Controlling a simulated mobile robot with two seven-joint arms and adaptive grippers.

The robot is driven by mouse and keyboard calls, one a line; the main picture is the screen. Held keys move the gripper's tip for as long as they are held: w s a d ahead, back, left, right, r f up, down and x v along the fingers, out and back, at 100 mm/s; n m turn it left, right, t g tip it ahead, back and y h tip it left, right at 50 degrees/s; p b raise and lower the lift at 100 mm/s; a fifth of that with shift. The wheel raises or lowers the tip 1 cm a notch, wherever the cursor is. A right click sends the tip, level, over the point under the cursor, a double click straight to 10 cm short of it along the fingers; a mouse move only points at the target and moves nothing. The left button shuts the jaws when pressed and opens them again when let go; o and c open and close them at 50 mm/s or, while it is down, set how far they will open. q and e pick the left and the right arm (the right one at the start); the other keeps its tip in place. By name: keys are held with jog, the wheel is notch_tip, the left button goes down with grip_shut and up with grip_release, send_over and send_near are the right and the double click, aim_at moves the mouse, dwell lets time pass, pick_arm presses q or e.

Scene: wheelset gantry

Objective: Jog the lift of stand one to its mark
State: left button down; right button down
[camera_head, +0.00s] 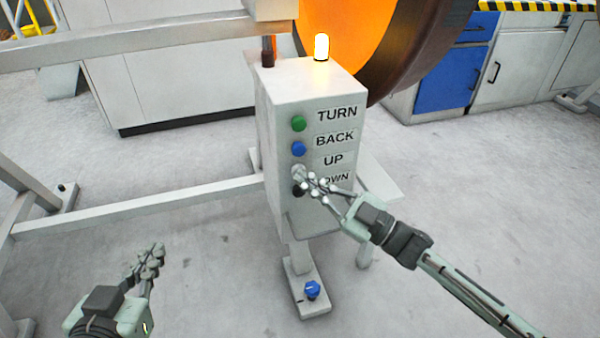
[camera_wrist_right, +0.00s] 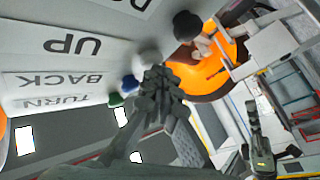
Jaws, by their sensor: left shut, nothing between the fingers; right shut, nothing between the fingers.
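The grey control box (camera_head: 308,98) stands in the middle of the head view. Its buttons run downward: green TURN (camera_head: 299,123), blue BACK (camera_head: 298,148), white UP (camera_head: 298,171) and black DOWN (camera_head: 297,190). My right gripper (camera_head: 309,182) is shut and empty, its fingertips at the white UP button and partly over the DOWN button and label. In the right wrist view the fingertips overlap the lower edge of the white button (camera_wrist_right: 147,52); I cannot tell if they touch. The black button (camera_wrist_right: 187,25) is beside it. My left gripper (camera_head: 153,255) is shut, empty, low at the left.
A large orange-faced wheel (camera_head: 352,35) stands behind. A grey rail (camera_head: 140,203) runs left from the box. A blue knob (camera_head: 312,289) sits on the foot plate below.

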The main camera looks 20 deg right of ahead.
jog(key=shift+s, duration=0.1)
dwell(0.6)
jog(key=shift+s+p, duration=0.5)
jog(key=shift+s, duration=0.35)
jog(key=s+p, duration=0.2)
jog(key=s, duration=0.3)
jog(key=shift+d, duration=0.1)
dwell(1.4)
